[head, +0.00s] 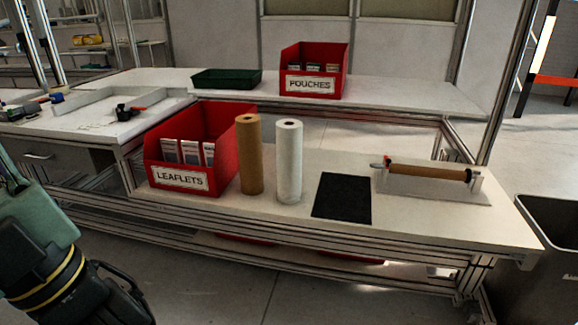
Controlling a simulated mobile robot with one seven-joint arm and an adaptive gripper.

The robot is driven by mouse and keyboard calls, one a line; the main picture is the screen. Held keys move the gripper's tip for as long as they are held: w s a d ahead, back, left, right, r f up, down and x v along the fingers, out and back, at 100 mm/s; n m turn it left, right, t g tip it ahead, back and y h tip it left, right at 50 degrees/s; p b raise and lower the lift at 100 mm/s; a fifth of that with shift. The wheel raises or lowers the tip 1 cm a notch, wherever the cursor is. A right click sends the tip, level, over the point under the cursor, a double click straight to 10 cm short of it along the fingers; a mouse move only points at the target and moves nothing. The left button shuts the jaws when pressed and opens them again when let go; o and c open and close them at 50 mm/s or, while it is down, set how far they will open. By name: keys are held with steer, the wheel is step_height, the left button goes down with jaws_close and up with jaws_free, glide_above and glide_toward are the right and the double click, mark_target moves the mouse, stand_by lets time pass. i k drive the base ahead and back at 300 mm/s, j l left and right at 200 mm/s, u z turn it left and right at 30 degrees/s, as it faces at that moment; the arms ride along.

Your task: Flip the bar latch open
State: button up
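A roll holder (432,185) stands at the right of the workbench, with a brown paper roll (428,172) lying level on its bar. My gripper (122,292), black, hangs at the lower left, in front of the bench and far from the roll holder. Its fingertips are partly cut off by the frame edge, and I cannot tell whether it is open.
A red bin of leaflets (228,160), an upright brown roll (249,155), an upright white roll (289,160) and a black mat (342,198) stand or lie left of the holder. A red pouches bin (333,62) and green tray (226,78) sit behind. A dark bin (545,270) stands right.

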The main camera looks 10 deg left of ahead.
mark_target(388, 161)
steer(key=i+l, duration=0.75)
steer(key=l, duration=0.15)
